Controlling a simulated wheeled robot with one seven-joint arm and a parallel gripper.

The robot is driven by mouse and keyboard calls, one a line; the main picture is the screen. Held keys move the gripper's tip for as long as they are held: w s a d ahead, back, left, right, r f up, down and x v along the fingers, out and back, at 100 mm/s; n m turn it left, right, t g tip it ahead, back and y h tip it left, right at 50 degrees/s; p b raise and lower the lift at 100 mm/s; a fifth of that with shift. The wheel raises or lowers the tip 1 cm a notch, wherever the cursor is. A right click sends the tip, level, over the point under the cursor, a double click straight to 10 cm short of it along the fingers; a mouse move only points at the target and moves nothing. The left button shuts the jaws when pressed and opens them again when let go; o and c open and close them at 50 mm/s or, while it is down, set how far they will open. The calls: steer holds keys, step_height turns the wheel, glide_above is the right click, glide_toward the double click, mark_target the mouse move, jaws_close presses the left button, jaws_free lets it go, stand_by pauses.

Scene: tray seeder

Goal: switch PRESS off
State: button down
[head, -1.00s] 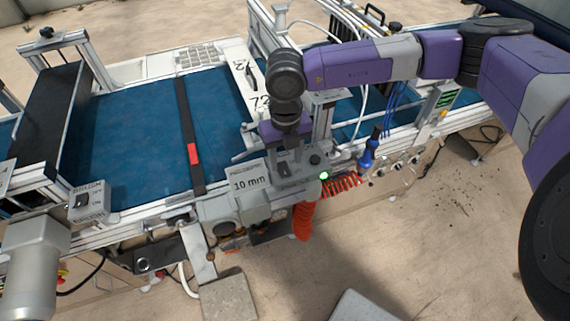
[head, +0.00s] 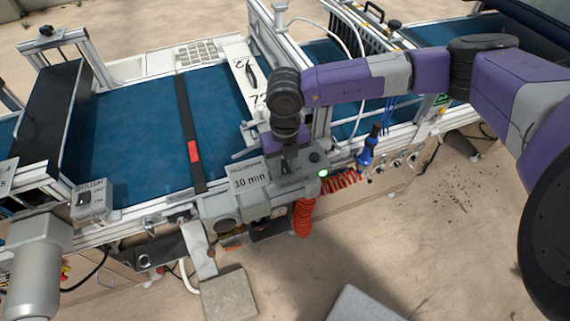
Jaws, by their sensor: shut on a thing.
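My gripper (head: 291,160) points down at the grey control box (head: 262,196) on the front rail of the machine. Its jaws are shut at the top of the box, on what appears to be the PRESS switch. The gripper and wrist cover the switch, so its lever and position cannot be seen. The lettering on the box below the gripper is too small to read surely. A green lamp (head: 322,173) glows at the box's right end.
A BRUSH switch box (head: 92,201) sits farther left. The blue belt (head: 130,130) lies behind.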

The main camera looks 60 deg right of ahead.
steer(key=shift+w+d+g+y+b, duration=0.25)
steer(key=shift+g+y+b, duration=0.3)
steer(key=shift+g, duration=0.25)
steer(key=shift+w+d+g+y+b, duration=0.2)
steer(key=shift+g+y+b, duration=0.3)
steer(key=shift+g, duration=0.3)
steer(key=shift+w+r+g+y+b, duration=0.1)
steer(key=shift+g+y+b, duration=0.25)
steer(key=shift+g, duration=0.15)
steer(key=c, duration=1.1)
jaws_free()
steer(key=shift+b+v, duration=0.95)
steer(key=shift+v, duration=3)
